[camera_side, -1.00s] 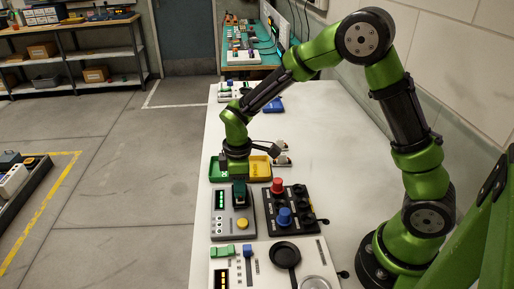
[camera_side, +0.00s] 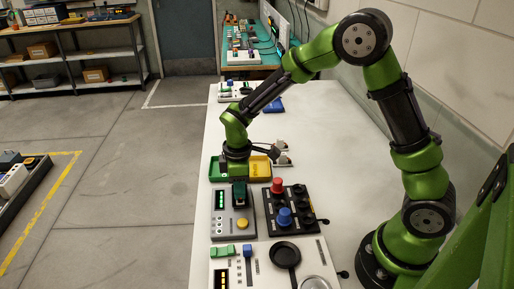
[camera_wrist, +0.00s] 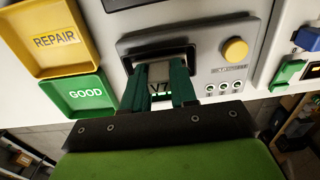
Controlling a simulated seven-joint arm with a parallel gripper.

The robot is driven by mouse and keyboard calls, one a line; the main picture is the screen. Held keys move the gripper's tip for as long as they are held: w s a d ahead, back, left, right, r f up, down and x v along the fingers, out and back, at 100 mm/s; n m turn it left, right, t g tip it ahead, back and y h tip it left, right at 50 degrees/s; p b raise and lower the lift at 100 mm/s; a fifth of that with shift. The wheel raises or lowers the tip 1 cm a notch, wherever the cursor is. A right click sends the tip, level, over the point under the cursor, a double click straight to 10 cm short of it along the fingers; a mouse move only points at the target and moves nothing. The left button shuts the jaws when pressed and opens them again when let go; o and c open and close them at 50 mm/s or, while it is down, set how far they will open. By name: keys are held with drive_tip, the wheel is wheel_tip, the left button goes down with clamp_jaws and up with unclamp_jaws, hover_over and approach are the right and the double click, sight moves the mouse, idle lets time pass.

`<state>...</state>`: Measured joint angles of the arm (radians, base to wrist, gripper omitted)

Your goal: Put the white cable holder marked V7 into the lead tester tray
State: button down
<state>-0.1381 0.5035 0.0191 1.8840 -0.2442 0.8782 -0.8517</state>
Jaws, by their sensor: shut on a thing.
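The white cable holder marked V7 (camera_wrist: 159,74) is between the two green fingers of my gripper (camera_wrist: 160,88) in the wrist view, its label facing the camera. The fingers are shut on it. I cannot tell whether the holder touches the tray floor. In the side view, my gripper (camera_side: 240,192) is above the grey lead tester (camera_side: 222,229), and the holder is hidden there.
A yellow REPAIR bin (camera_wrist: 78,62) and a green GOOD bin (camera_wrist: 72,112) stand beside the tester. The tester has a yellow button (camera_wrist: 235,50). A black panel with red and blue knobs (camera_side: 284,217) stands close on the right in the side view.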

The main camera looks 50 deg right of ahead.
drive_tip(key=c, duration=0.8)
unclamp_jaws()
drive_tip(key=shift+r, duration=2.45)
drive_tip(key=shift+r, duration=2.05)
